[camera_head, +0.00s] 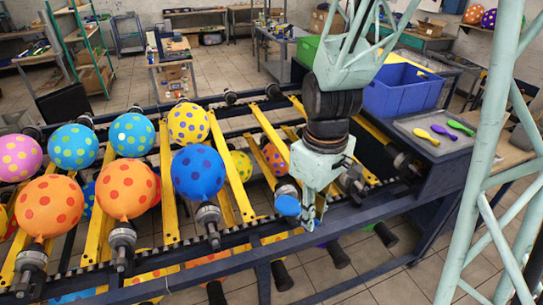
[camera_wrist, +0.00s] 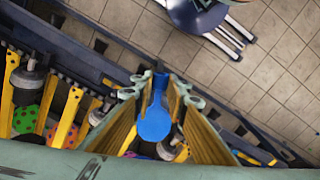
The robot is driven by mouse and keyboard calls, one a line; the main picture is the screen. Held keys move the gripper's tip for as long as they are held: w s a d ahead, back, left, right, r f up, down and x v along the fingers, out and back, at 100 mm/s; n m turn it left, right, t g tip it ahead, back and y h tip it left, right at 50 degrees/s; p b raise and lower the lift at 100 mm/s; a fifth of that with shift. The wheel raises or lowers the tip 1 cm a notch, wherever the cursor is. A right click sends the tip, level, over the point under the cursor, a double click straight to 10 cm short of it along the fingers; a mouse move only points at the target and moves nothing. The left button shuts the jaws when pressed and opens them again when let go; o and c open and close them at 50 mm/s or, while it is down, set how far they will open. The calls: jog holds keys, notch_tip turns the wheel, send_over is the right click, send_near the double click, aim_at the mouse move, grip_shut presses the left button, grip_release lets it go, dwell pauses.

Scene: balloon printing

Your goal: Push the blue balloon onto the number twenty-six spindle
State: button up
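The blue balloon (camera_head: 287,205) is uninflated, with a flat round body and a narrow neck. My gripper (camera_head: 310,215) is shut on it above the front rail of the machine, and the balloon sticks out to the left of the fingers. In the wrist view the balloon (camera_wrist: 155,122) lies between the two fingers, its neck between the fingertips (camera_wrist: 160,82). A spindle (camera_head: 286,188) without an inflated balloon shows just behind the balloon. Another bare spindle (camera_head: 352,180) is to the right of my gripper. No spindle number is readable, so I cannot tell which is twenty-six.
Inflated dotted balloons, among them a blue one (camera_head: 198,172) and an orange one (camera_head: 128,189), stand on spindles to the left. A tray (camera_head: 402,124) with yellow, purple and green uninflated balloons is at the right. A blue crate (camera_head: 400,90) stands behind it.

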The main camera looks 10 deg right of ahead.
jog(key=shift+w, duration=0.1)
jog(key=shift+m, duration=0.6)
jog(key=w, duration=0.5)
jog(key=w+f, duration=0.1)
jog(key=w, duration=0.4)
jog(key=w+f+p, duration=0.1)
jog(key=w, duration=0.4)
jog(key=w+f+m+p, duration=0.1)
jog(key=w+f, duration=0.4)
jog(key=w, duration=0.6)
jog(key=w+f+m, duration=0.1)
jog(key=w+f, duration=0.4)
jog(key=w, duration=0.6)
jog(key=w+f+m+p, duration=0.1)
jog(key=w+f, duration=0.4)
jog(key=w, duration=0.6)
jog(key=shift+w+d+m+p, duration=0.2)
jog(key=shift+d+m+p, duration=0.05)
jog(key=shift+m+p, duration=0.1)
jog(key=shift+f, duration=0.15)
jog(key=s+f+b, duration=0.2)
jog(key=s+f, duration=0.1)
jog(key=f, duration=0.6)
jog(key=shift+s+d+f+b, duration=0.3)
jog(key=shift+s+f, duration=0.05)
jog(key=shift+f, duration=0.05)
jog(key=shift+s+b, duration=0.1)
jog(key=shift+b, duration=0.25)
dwell(0.4)
